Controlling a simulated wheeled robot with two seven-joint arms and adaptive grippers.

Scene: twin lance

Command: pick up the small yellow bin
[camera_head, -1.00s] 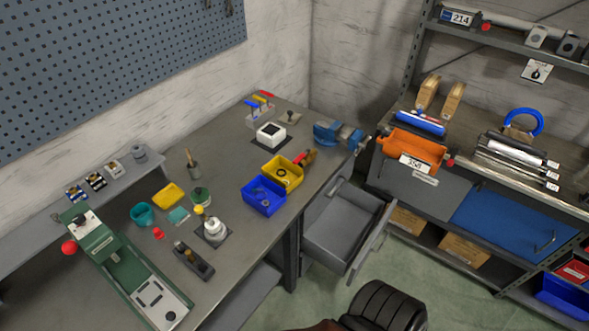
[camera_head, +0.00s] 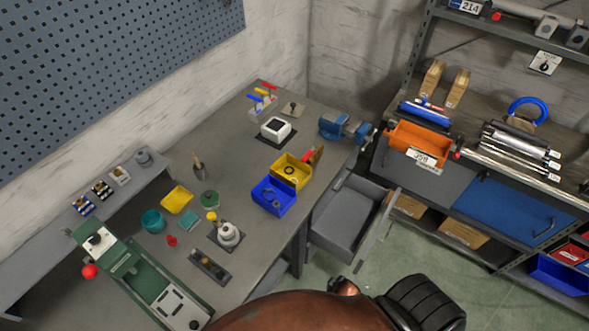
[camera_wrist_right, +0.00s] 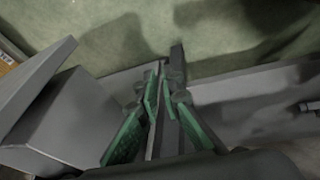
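The small yellow bin (camera_head: 291,171) stands upright on the workbench, right of the middle of the bench top, with small dark contents in it. A blue bin (camera_head: 273,196) stands right up against its near side. A tool with a red handle (camera_head: 308,155) lies close behind it. My right gripper shows only in the right wrist view (camera_wrist_right: 166,72); its green-padded fingers come together at the tips with nothing seen between them. It points down over the floor, near grey drawer-like panels, away from the bin. My left gripper is in neither view.
A yellow shallow tray (camera_head: 177,199), a teal cup (camera_head: 153,221) and a green machine (camera_head: 130,262) are on the bench's left. A blue vise (camera_head: 345,129) is at its right corner. An open drawer (camera_head: 350,222) juts out below. A shelf unit stands right.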

